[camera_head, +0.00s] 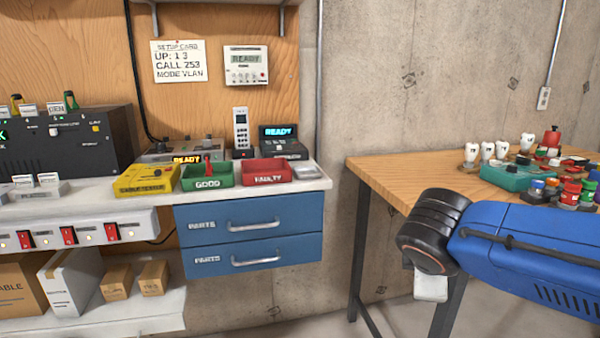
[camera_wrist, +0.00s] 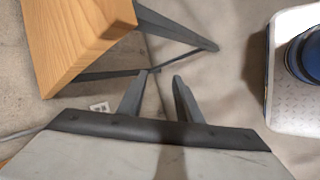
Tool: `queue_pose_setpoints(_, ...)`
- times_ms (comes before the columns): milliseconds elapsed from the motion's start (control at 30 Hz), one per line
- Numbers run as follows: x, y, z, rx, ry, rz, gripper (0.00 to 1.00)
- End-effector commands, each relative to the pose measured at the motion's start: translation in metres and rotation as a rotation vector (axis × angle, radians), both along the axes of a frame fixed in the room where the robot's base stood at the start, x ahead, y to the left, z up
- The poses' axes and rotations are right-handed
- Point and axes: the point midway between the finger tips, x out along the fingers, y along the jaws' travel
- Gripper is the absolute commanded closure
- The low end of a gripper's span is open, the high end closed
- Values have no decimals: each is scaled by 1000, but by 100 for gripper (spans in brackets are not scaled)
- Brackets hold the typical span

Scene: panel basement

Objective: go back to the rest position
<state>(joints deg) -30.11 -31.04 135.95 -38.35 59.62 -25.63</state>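My gripper (camera_wrist: 160,76) shows in the wrist view with its two grey fingers apart and nothing between them. Below the fingers is bare concrete floor. In the head view my blue arm reaches in from the right, in front of the wooden table (camera_head: 400,172). The fingers cannot be made out in that view. The table's corner also shows at the top left of the wrist view (camera_wrist: 75,40), apart from the fingers.
Several white, red and blue pieces and a teal box (camera_head: 503,177) stand on the table. At left, a bench (camera_head: 110,205) holds a green bin (camera_head: 222,178), a red bin (camera_head: 268,178) and a yellow tester (camera_head: 145,184). Blue drawers (camera_head: 250,243) below are shut. Table legs stand near my arm.

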Motion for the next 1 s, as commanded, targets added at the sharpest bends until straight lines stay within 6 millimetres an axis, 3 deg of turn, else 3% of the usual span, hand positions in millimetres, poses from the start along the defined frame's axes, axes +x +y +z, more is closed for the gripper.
queue_pose_setpoints(200, -40, -30, -28, 255, 10, -303, 68)
queue_pose_setpoints(533, -90, -42, -60, 636, -15, -756, 68)
queue_pose_setpoints(800, -109, -38, -71, 841, -43, -992, 68)
queue_pose_setpoints(1000, -112, -37, -73, 875, -48, -1030, 68)
